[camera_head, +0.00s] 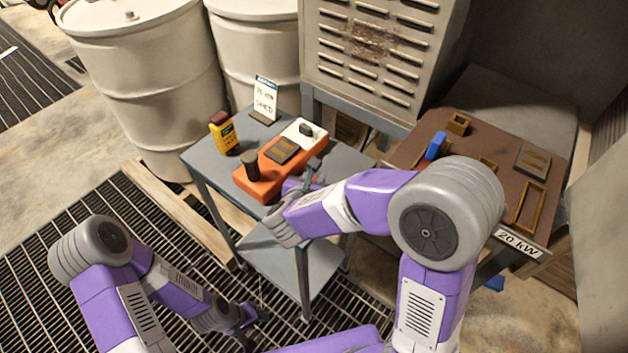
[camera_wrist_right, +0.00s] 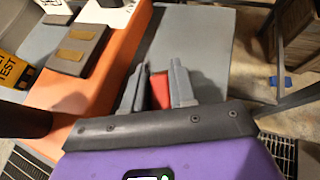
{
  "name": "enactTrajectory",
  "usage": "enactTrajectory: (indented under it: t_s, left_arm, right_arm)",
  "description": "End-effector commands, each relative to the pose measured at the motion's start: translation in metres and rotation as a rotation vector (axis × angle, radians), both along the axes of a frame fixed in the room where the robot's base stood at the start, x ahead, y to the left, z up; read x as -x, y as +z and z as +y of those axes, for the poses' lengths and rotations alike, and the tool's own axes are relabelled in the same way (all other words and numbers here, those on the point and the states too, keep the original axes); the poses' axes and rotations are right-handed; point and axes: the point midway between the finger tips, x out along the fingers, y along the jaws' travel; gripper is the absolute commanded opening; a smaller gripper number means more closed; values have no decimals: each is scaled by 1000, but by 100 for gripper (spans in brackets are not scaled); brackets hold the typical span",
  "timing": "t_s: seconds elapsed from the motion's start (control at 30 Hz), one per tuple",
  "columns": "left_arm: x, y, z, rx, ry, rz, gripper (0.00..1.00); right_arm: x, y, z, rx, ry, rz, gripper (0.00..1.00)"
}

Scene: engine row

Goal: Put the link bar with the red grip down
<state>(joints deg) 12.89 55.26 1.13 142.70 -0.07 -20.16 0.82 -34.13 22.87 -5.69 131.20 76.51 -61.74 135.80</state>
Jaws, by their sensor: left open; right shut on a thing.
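The link bar's red grip (camera_wrist_right: 159,90) shows as a red patch between the two grey fingers of my right gripper (camera_wrist_right: 157,85) in the right wrist view. My right gripper is shut on it, over or beside the grey table's right part; I cannot tell whether the bar touches the top. The rest of the bar is hidden or too small to make out. In the head view my right gripper (camera_head: 314,176) is just right of the orange unit (camera_head: 262,182). My left gripper (camera_head: 248,318) is open and empty, low over the floor grating.
The grey table (camera_head: 205,158) also bears a yellow tester (camera_head: 224,133) and a small sign (camera_head: 265,98). Its right part looks bare. A brown table (camera_head: 408,155) on the right holds bronze frames and a blue piece (camera_head: 436,146). Pale drums (camera_head: 145,80) stand behind.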

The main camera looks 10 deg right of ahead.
Motion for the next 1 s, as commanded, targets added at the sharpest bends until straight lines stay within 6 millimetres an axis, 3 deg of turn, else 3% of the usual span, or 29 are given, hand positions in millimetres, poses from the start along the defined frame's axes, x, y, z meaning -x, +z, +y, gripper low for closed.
enactTrajectory:
  t_s: [0.33, 0.37, 0.5, 0.9, 1.0]
  left_arm:
    - [0, -5, 0, 0, 0, 0, 43]
    - [0, -4, 0, 0, 0, 0, 43]
    - [0, -4, 0, 0, 0, 0, 43]
    - [0, 3, 0, 0, 0, 0, 43]
    - [0, 6, 0, 0, 0, 0, 43]
  right_arm:
    - [0, -3, 0, -1, 0, -2, 0]
    - [0, -2, 0, -1, 0, 0, 30]
    - [0, -2, 0, 0, 0, 0, 51]
    - [0, 3, 0, 1, 0, 0, 51]
    - [12, 11, 8, -1, 5, -2, 51]
